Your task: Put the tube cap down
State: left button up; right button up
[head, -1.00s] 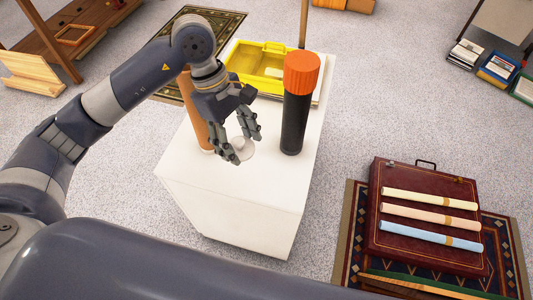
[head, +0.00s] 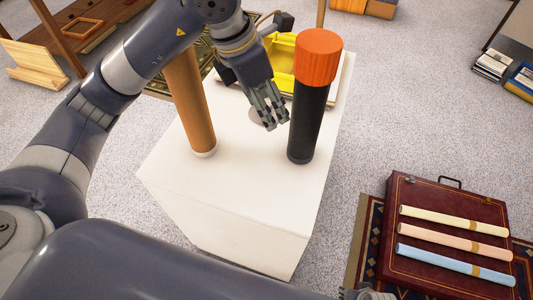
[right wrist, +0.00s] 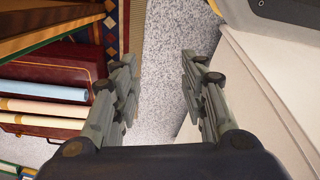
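A pale round tube cap (head: 256,116) shows at the top of the white pedestal (head: 230,190), partly hidden by the fingers of my left gripper (head: 276,127). The gripper points down right over the cap, between a brown tube (head: 192,105) and a black tube (head: 307,120) with an orange cap (head: 318,58). I cannot tell whether its fingers still grip the cap or whether the cap rests on the pedestal. My right gripper (right wrist: 158,75) is open and empty in the right wrist view; part of it shows at the head view's bottom edge (head: 366,292).
A yellow box (head: 284,55) stands at the pedestal's back. A dark red case (head: 425,190) with several rolled prints lies on a patterned rug at the right. The pedestal's front top is clear.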

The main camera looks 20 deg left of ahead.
pick_arm(q)
notch_tip(320, 180, down, 11)
jog(key=shift+r+b, duration=0.2)
jog(key=shift+b, duration=0.55)
jog(key=shift+f+b, duration=0.35)
jog(key=shift+f, duration=2.05)
pick_arm(e)
notch_tip(320, 180, up, 8)
jog(key=w, duration=0.2)
jog(key=shift+t, duration=0.3)
jog(key=shift+r, duration=0.1)
pick_arm(q)
jog(key=o, duration=0.9)
pick_arm(e)
jog(key=shift+a+r, duration=0.1)
jog(key=shift+r, duration=0.2)
